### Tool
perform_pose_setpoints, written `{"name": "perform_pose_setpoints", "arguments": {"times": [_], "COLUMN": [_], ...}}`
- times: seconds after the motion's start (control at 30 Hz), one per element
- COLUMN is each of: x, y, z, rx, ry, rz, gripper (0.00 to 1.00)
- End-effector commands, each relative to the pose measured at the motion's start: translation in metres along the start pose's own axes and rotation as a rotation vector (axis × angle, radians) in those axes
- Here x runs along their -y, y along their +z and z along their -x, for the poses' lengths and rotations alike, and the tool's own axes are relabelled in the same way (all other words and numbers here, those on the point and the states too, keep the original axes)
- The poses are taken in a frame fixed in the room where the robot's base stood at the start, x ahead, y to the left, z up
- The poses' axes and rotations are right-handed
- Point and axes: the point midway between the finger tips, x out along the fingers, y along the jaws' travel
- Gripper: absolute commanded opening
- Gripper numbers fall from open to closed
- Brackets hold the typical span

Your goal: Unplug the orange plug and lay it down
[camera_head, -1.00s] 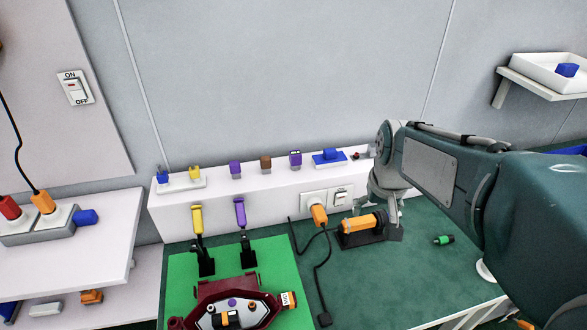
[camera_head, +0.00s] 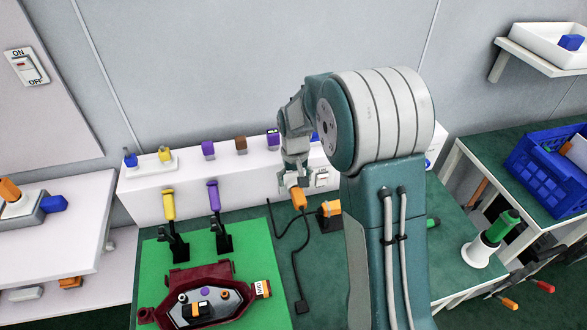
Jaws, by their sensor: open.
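An orange plug (camera_head: 299,200) sits at the socket in the front face of the white ledge, with a black cable running down from it onto the green table. My gripper (camera_head: 291,181) is open and hangs right above the plug, pointing down. Whether its fingers touch the plug is too small to tell. The socket behind the plug is mostly hidden by my gripper. A second orange plug (camera_head: 9,190) stands in the grey power strip (camera_head: 22,208) at the far left.
A rocker switch (camera_head: 322,178) is right of the socket. An orange cylinder (camera_head: 330,208) on a black stand is partly hidden by my arm. Yellow (camera_head: 168,205) and purple (camera_head: 214,197) handled clamps stand at left, behind a dark red housing (camera_head: 207,290). Bare green table lies around the cable.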

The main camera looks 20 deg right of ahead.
Motion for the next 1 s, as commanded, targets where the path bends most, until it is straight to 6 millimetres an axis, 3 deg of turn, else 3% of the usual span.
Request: {"name": "perform_pose_setpoints", "arguments": {"times": [0.33, 0.77, 0.9, 0.97, 1.0], "x": [-0.001, 0.000, -0.001, -0.001, -0.001], "y": [0.001, 0.000, 0.000, 0.000, 0.000], "z": [-0.054, -0.064, -0.064, -0.064, -0.064], "rx": [0.001, -0.001, -0.001, -0.001, -0.001], "ry": [0.000, 0.000, -0.001, -0.001, -0.001], "rz": [-0.001, -0.001, -0.001, -0.001, -0.001], "gripper": [0.89, 0.89, 0.26, 0.00, 0.00]}}
